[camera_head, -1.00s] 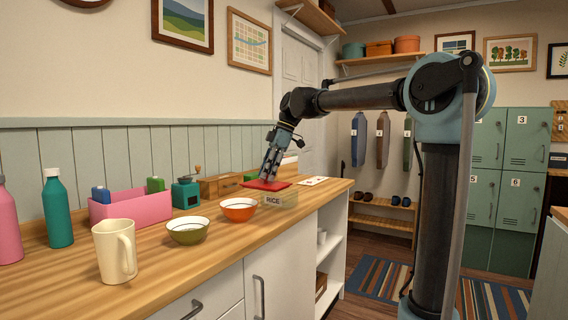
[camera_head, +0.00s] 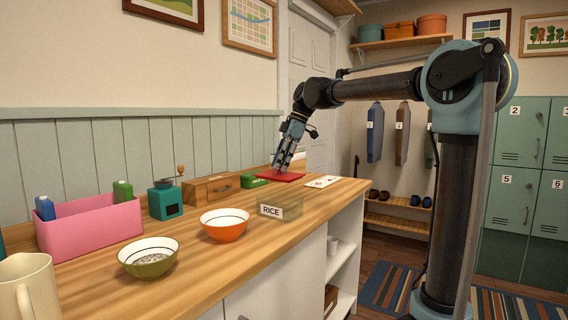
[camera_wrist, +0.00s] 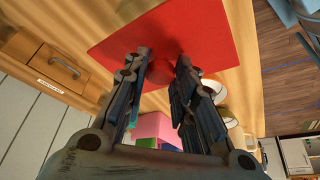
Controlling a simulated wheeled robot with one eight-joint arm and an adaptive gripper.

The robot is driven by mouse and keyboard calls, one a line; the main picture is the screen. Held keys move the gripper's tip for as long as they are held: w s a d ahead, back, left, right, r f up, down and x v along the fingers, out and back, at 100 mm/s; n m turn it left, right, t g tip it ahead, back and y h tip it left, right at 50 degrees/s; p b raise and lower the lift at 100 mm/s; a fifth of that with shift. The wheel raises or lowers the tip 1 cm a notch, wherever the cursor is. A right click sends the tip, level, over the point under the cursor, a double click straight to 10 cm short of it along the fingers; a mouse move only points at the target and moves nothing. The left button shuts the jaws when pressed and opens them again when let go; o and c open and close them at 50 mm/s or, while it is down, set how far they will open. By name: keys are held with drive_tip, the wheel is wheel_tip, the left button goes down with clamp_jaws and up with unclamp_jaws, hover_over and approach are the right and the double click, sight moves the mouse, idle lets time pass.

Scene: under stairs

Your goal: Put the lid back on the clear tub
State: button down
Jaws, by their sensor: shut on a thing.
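The clear tub (camera_head: 291,212), labelled RICE, stands near the counter's front edge; its top looks uncovered. My gripper (camera_head: 281,168) points down and is shut on the red square lid (camera_head: 273,176). The lid is behind and a little left of the tub in the head view, apart from it. Whether the lid touches the counter or hangs just above it I cannot tell. In the wrist view the red lid (camera_wrist: 205,28) spreads flat beyond my fingertips (camera_wrist: 164,58).
An orange bowl (camera_head: 225,226) and a green bowl (camera_head: 148,262) stand left of the tub. A green box (camera_head: 254,181) and a wooden drawer box (camera_head: 209,189) stand behind; a card (camera_head: 322,182) lies right of the lid. A pink bin (camera_head: 90,230) is at left.

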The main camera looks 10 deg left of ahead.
sight(281, 178)
drive_tip(key=shift+w+f, duration=0.1)
drive_tip(key=shift+w, duration=0.05)
drive_tip(key=shift+w+f, duration=0.1)
drive_tip(key=shift+f, duration=2.8)
drive_tip(key=shift+f, duration=0.75)
drive_tip(key=c, duration=1.2)
unclamp_jaws()
drive_tip(key=shift+c, duration=0.2)
drive_tip(key=shift+o, duration=0.2)
drive_tip(key=o, duration=0.4)
drive_tip(key=shift+o, duration=0.2)
drive_tip(key=shift+r, duration=0.1)
drive_tip(key=shift+r, duration=2.9)
